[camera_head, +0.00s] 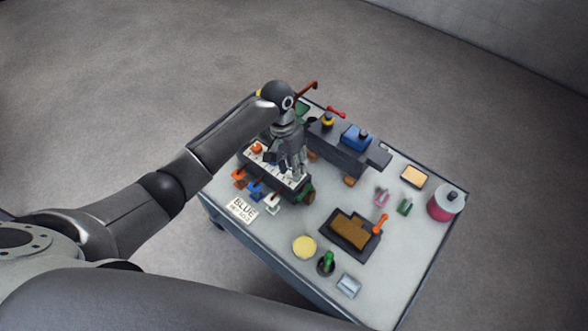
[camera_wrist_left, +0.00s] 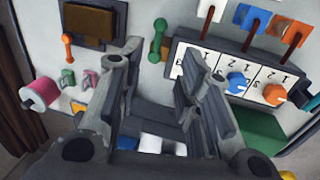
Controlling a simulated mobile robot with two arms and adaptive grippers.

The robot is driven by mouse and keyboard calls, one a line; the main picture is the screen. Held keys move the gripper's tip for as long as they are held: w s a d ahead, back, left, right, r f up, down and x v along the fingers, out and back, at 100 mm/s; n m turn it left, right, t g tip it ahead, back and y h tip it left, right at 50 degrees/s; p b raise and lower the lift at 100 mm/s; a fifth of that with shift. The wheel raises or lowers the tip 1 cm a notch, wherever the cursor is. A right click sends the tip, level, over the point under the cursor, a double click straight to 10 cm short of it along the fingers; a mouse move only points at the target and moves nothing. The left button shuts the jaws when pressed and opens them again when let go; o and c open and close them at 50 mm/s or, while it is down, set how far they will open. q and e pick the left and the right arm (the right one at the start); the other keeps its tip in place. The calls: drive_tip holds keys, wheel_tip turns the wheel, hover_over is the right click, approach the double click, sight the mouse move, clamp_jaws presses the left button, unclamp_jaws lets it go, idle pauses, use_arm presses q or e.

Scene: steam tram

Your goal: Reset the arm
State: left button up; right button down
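My left arm (camera_head: 125,212) reaches in from the left in the head view and bends down over the table. My left gripper (camera_head: 290,163) points down close above a white numbered panel (camera_head: 262,169). In the left wrist view the fingers of this gripper (camera_wrist_left: 160,75) stand apart, with nothing held between them. The numbered panel (camera_wrist_left: 252,76) lies to the right of the fingers there, with a blue knob (camera_wrist_left: 237,83) and an orange knob (camera_wrist_left: 275,94) on it. Whether a finger touches the panel cannot be told. My right gripper is not in view.
The grey table (camera_head: 280,222) also holds a dark tram-like body with a blue block (camera_head: 356,137), a brown-topped tray (camera_head: 351,231), a pink cylinder (camera_head: 444,205), a yellow disc (camera_head: 304,247) and a "BLUE" card (camera_head: 241,209). Open floor surrounds the table.

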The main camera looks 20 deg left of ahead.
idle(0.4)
use_arm(q)
drive_tip(key=s+d+f+t, duration=0.1)
drive_tip(key=s+d+f, duration=0.1)
drive_tip(key=s, duration=0.4)
drive_tip(key=s+d+f+t, duration=0.1)
drive_tip(key=s+d+f, duration=0.1)
drive_tip(key=s, duration=0.5)
drive_tip(key=s+a+r+n+t+y, duration=0.1)
drive_tip(key=s+a+r, duration=0.2)
drive_tip(key=s+a, duration=0.3)
drive_tip(key=s+a+r+n+t+y, duration=0.1)
drive_tip(key=s+a+r+n, duration=0.1)
drive_tip(key=s+a+r, duration=0.35)
wheel_tip(320, 180, down, 26)
drive_tip(key=s+d, duration=0.2)
drive_tip(key=s+a+f+g, duration=0.2)
drive_tip(key=s+a+f, duration=0.1)
drive_tip(key=s+f, duration=1.5)
drive_tip(key=shift+f+m, duration=0.15)
drive_tip(key=shift+m, duration=0.25)
